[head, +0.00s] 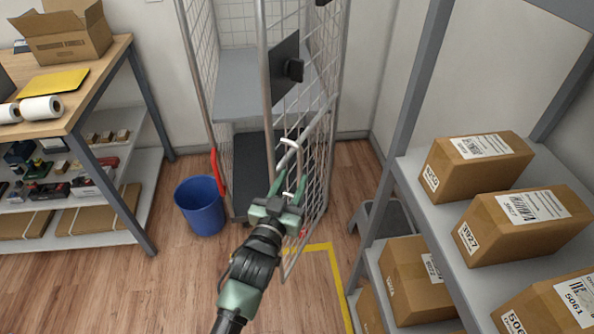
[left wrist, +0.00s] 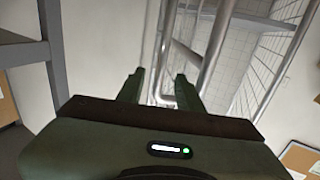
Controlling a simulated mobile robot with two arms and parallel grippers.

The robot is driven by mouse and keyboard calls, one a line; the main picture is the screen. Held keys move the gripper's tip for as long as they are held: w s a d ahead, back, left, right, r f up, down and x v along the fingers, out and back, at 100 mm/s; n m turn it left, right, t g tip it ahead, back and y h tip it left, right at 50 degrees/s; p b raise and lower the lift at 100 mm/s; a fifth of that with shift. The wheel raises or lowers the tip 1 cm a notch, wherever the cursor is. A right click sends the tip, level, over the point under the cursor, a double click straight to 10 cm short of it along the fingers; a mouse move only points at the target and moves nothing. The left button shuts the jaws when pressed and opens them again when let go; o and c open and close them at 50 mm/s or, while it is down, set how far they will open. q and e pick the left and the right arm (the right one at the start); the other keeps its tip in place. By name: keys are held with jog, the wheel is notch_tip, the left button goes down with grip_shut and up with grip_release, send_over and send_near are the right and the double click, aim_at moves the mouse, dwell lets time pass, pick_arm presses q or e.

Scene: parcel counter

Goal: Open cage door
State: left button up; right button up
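The wire cage (head: 263,80) with grey tube posts stands against the back wall. Its mesh door panel (head: 316,165) is at its right front and stands at an angle, its lower edge reaching over the yellow floor line. A pale bent handle (head: 291,150) sits on the tube frame. My left gripper (head: 286,188) is at this handle, with its green fingers on either side of it. In the left wrist view the fingers (left wrist: 160,88) are apart, with tube pieces showing between and behind them. I cannot tell whether they touch. My right gripper is not in view.
A blue bin (head: 201,207) stands left of the cage, by a red bar. A packing table (head: 95,85) is at the left. A shelf rack (head: 425,200) with cardboard boxes is at the right, near the door. Wooden floor in front is clear.

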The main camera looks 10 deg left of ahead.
pick_arm(q)
jog(key=shift+s, duration=0.45)
